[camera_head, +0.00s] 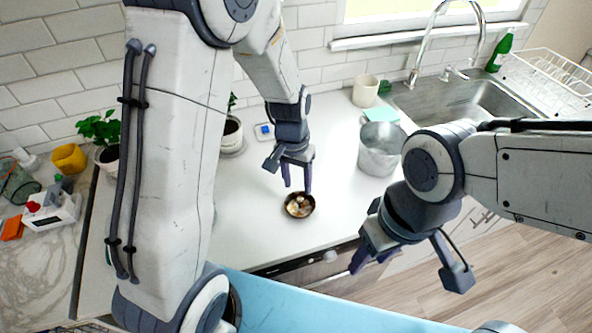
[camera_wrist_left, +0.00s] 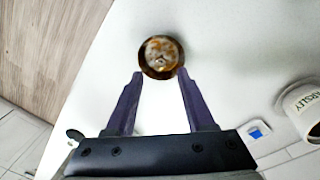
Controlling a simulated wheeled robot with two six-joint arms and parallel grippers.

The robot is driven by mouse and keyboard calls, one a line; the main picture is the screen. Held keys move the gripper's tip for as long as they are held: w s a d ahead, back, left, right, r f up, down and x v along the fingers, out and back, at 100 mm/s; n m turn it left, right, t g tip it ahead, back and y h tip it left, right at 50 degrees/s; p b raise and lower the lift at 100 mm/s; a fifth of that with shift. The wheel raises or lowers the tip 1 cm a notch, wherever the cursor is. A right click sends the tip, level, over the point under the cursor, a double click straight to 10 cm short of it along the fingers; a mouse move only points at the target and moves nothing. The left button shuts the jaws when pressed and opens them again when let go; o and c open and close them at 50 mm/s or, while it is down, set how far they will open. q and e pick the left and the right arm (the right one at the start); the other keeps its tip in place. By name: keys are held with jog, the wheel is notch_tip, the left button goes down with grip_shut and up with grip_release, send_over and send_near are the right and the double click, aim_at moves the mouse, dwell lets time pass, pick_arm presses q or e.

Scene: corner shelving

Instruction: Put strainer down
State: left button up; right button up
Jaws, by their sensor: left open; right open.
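A small round dark brown bowl-like thing (camera_head: 299,205) with pale and brown contents lies on the white counter near its front edge; it also shows in the left wrist view (camera_wrist_left: 161,57). My left gripper (camera_head: 297,188) is open and empty, its fingertips just short of this bowl in the left wrist view (camera_wrist_left: 160,76). I cannot tell whether they touch it. My right gripper (camera_head: 408,268) is open and empty, in front of the counter. No thing is clearly recognisable as a strainer. A grey metal pot (camera_head: 379,155) stands on the counter at the right.
A cream cup (camera_head: 365,91) and a sink (camera_head: 455,103) are at the back right. A potted plant (camera_head: 231,137) stands at the back. A blue-and-white square (camera_head: 264,132) lies behind my left gripper. The white counter left of the bowl (camera_head: 245,200) is clear.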

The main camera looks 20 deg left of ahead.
pick_arm(q)
jog(key=s+d+r+m, duration=0.2)
jog(key=s+d+r, duration=0.3)
jog(key=s+r, duration=0.3)
jog(key=s+d+r+m, duration=0.1)
jog(key=s, duration=0.5)
jog(key=s+d+r+m, duration=0.1)
jog(key=s+r+m, duration=0.1)
jog(key=s, duration=0.4)
jog(key=shift+d, duration=0.3)
jog(key=shift+s+r, duration=0.1)
